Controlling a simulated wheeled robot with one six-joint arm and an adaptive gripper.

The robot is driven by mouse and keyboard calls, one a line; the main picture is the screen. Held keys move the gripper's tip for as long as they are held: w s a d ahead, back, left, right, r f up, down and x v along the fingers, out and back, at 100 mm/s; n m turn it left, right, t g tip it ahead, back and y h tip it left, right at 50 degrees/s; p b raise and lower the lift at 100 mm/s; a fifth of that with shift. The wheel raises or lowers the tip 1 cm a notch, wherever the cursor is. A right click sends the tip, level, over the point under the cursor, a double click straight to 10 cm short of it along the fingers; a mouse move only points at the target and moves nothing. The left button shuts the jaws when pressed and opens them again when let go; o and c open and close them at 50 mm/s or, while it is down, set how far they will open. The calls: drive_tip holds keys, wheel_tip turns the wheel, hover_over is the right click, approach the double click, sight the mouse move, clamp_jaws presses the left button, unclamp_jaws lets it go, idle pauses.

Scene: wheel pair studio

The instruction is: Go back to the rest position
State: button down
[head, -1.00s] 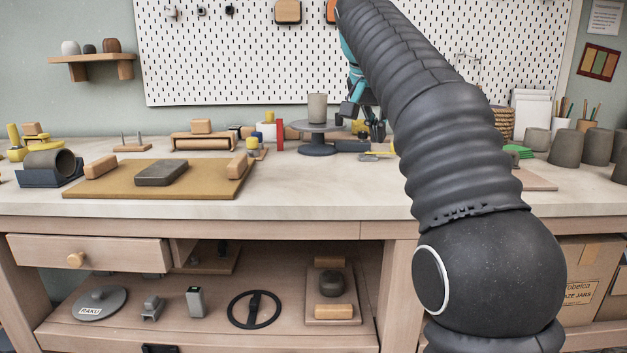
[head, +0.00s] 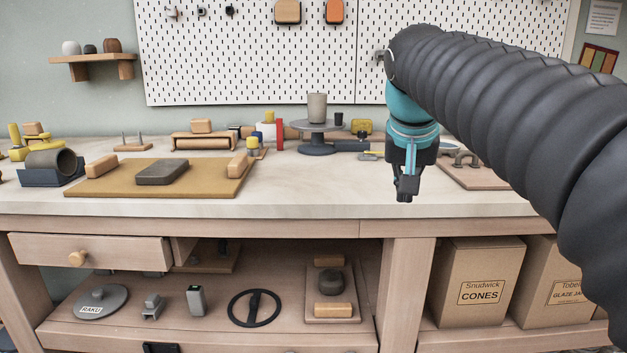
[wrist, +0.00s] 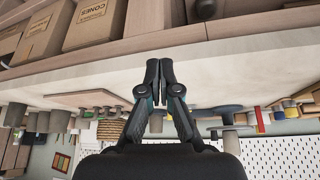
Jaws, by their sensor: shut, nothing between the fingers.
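My gripper (head: 405,190) hangs pointing down over the front part of the bench top (head: 320,192), right of the middle. In the wrist view my gripper (wrist: 159,66) has its fingertips together, with nothing between them. My black-sleeved arm comes in from the right and hides the right part of the bench in the head view.
A tan board (head: 215,186) with a dark clay slab (head: 162,172) lies on the left. A turntable (head: 318,127) bearing a grey cup (head: 317,107) stands at the back. A wooden drawer (head: 120,251) sticks out below. A carton (head: 482,285) stands on the lower right.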

drive_tip(key=s+f+n+y, duration=0.1)
drive_tip(key=s+f+n, duration=0.1)
drive_tip(key=s+f, duration=1.7)
wheel_tip(320, 180, down, 3)
drive_tip(key=shift+s+d+f+n+y, duration=0.1)
drive_tip(key=shift+s+d+n+y, duration=0.2)
drive_tip(key=shift+s+d+n, duration=0.1)
